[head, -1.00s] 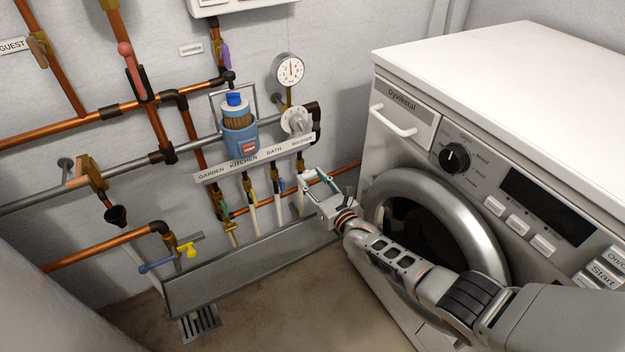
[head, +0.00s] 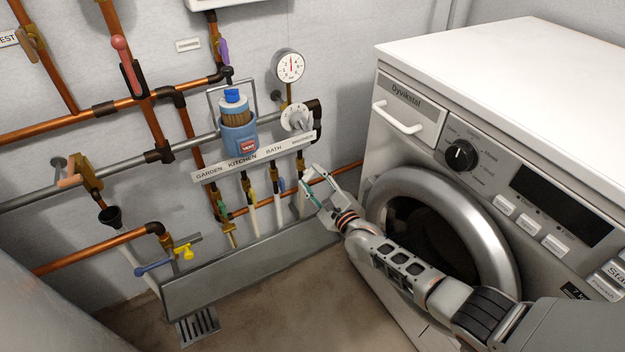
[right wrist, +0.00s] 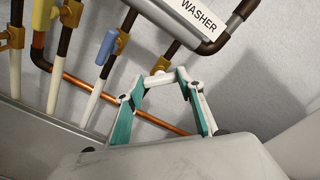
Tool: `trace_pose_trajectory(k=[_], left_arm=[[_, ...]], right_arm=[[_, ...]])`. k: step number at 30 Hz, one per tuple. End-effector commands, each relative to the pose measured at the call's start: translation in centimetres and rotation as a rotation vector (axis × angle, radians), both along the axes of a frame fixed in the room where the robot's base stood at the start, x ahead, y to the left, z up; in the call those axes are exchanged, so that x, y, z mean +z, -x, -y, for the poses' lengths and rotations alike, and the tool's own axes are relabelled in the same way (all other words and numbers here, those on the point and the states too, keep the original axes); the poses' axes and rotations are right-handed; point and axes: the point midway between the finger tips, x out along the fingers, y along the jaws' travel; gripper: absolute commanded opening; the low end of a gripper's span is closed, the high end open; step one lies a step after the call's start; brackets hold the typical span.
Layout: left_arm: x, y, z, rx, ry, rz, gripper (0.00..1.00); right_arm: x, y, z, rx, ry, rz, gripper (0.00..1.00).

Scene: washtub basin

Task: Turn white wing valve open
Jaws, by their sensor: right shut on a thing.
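The white wing valve (right wrist: 159,80) is a small white bar-shaped handle below the WASHER label, on the pipe at the right end of the row. My right gripper (right wrist: 158,84) is shut on it, with a fingertip at each end of the bar. In the head view my right gripper (head: 312,197) is at the rightmost valve, beside the washing machine door. Its fingers mostly hide the valve there. My left gripper is not in view.
The washing machine (head: 400,160) stands close on the right of my right arm. A blue-handled valve (right wrist: 107,47) and other coloured valves hang left of the gripper. A grey metal trough (head: 245,268) runs below. A copper pipe (right wrist: 90,90) passes behind.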

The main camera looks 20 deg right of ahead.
Motion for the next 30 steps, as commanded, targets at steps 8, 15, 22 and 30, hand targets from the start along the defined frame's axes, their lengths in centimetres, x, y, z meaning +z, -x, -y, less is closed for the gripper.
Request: trace_pose_trajectory(k=[8,15,22,30], left_arm=[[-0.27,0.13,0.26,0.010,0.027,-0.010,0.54],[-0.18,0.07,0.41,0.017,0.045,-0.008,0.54],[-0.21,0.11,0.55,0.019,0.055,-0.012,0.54],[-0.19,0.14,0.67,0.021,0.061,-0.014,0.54]], right_arm=[[-0.39,0.14,0.09,-0.001,0.258,0.037,0.16],[-0.36,0.12,0.07,0.000,0.471,0.072,0.16],[-0.34,0.11,0.11,-0.001,0.633,0.099,0.16],[-0.33,0.09,0.17,-0.002,0.744,0.117,0.16]])
